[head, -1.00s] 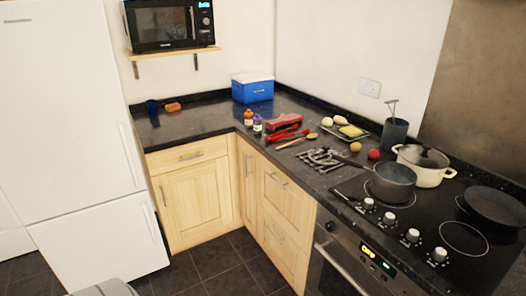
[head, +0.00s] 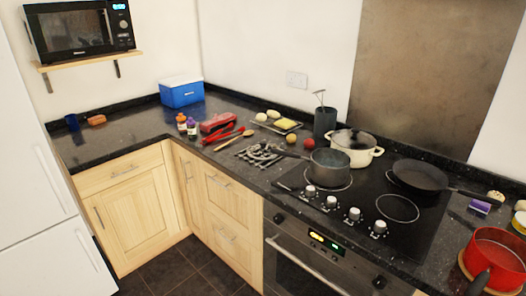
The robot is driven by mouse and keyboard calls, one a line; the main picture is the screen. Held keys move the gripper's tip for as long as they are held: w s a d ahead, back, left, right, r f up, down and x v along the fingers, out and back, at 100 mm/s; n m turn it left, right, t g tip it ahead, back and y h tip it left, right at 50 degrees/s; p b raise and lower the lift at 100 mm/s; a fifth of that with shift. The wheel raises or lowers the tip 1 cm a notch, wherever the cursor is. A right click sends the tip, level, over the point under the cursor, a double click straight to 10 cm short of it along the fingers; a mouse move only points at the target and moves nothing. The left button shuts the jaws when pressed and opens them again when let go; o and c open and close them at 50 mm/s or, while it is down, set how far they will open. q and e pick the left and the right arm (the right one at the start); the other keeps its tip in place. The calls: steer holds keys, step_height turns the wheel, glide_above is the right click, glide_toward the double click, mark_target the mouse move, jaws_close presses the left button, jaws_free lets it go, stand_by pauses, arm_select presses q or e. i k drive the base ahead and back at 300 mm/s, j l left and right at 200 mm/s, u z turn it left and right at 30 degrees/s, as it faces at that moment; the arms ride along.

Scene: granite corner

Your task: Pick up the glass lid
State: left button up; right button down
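A glass lid (head: 353,138) with a dark knob sits on the cream two-handled pot (head: 357,156) at the back of the hob. The lid looks level on the rim. A grey saucepan (head: 330,166) stands just in front and to the left of the pot. Neither of my grippers shows in the head view.
A black frying pan (head: 420,175) lies right of the pot. A dark utensil holder (head: 325,122) stands behind it to the left. A red pot (head: 494,256) is at the right front.

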mark_target(261, 150)
steer(key=z, duration=1.65)
steer(key=i+j, duration=0.1)
steer(key=j, duration=0.2)
steer(key=j+u, duration=0.15)
steer(key=j, duration=0.15)
steer(key=i, duration=0.05)
